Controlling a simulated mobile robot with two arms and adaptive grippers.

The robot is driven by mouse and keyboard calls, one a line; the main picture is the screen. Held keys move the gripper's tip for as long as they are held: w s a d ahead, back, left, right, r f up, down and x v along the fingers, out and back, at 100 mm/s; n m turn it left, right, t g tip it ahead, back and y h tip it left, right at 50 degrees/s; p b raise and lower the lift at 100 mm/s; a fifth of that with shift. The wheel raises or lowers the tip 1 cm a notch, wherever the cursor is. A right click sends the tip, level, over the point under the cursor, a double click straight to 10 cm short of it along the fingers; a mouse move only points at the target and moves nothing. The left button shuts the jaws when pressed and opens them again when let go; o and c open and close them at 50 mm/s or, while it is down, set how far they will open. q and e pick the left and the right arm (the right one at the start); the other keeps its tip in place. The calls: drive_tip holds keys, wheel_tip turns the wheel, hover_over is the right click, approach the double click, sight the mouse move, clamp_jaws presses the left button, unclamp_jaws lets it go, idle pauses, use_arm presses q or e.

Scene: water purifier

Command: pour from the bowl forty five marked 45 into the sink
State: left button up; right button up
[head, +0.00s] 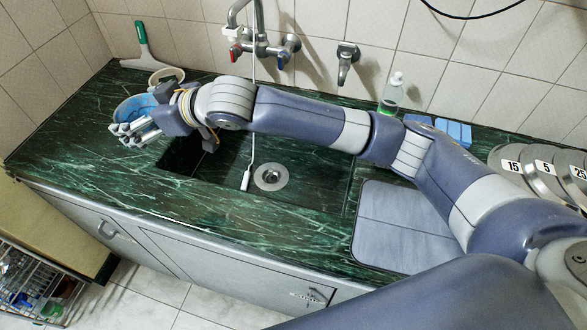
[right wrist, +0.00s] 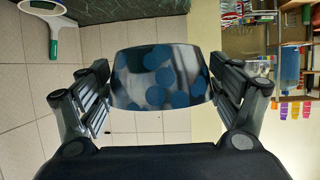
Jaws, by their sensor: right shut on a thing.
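My right gripper (head: 140,124) reaches across to the far left of the counter. It is shut on a blue bowl (head: 132,106), held left of the sink. In the right wrist view the bowl (right wrist: 158,78) sits between both fingers and shows a dark, glossy side with blue dots. No number shows on this bowl, and its contents cannot be made out. The sink (head: 292,158) is a dark green basin with a round drain, lying to the right of the gripper and partly hidden under my right arm. My left gripper is out of view.
A pale bowl (head: 167,75) and a green-and-white squeegee (head: 144,45) stand at the back left. A faucet (head: 258,45) is on the wall behind the sink. A soap bottle (head: 392,92), blue sponges (head: 453,131) and round items marked 15, 5 and 25 are at the right.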

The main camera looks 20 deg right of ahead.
drive_tip(key=w+d+f+n+g+y, duration=0.1)
drive_tip(key=w+d+f, duration=0.1)
drive_tip(key=d+f, duration=0.6)
drive_tip(key=w+d+f+n, duration=0.1)
drive_tip(key=w+d+f, duration=0.2)
drive_tip(key=d+f, duration=0.6)
drive_tip(key=w+d+f+m+t, duration=0.1)
drive_tip(key=d+f+m, duration=0.1)
drive_tip(key=d, duration=2.5)
drive_tip(key=shift+w+d+f+h, duration=0.2)
drive_tip(key=shift+w+h, duration=0.05)
drive_tip(key=shift+h, duration=0.15)
drive_tip(key=shift+a, duration=0.1)
drive_tip(key=shift+s+a+f+n+h+p, duration=0.2)
drive_tip(key=shift+a+n+h+p, duration=0.25)
drive_tip(key=shift+p, duration=0.5)
drive_tip(key=shift+s+a+f+n+h+p, duration=0.15)
drive_tip(key=shift+s+a+n+h+p, duration=0.25)
drive_tip(key=shift+p, duration=0.5)
drive_tip(key=shift+s+a+f+n+h+p, duration=0.1)
drive_tip(key=shift+a+f+n+h+p, duration=0.15)
drive_tip(key=shift+a+h+p, duration=0.55)
